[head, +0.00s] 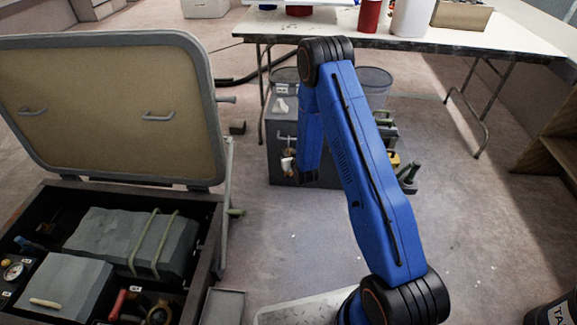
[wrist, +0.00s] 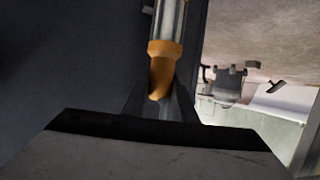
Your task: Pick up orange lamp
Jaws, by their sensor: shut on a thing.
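The orange lamp (wrist: 161,62) shows in the wrist view, with an orange collar and lower part and a pale grey cylinder above. My gripper (wrist: 160,100) is shut on its orange lower part, between the dark fingers. In the head view my blue arm reaches down in front of a grey cabinet, and the arm covers much of the gripper area. A small white and brownish shape (head: 288,163) shows beside the arm's end there; it is too small to tell surely if it is the lamp.
The grey cabinet (head: 283,118) stands under a white folding table (head: 400,38) with red and white containers on top. An open box with a raised lid (head: 110,110) holds grey blocks at left. Bare floor (head: 490,200) lies to the right of my arm.

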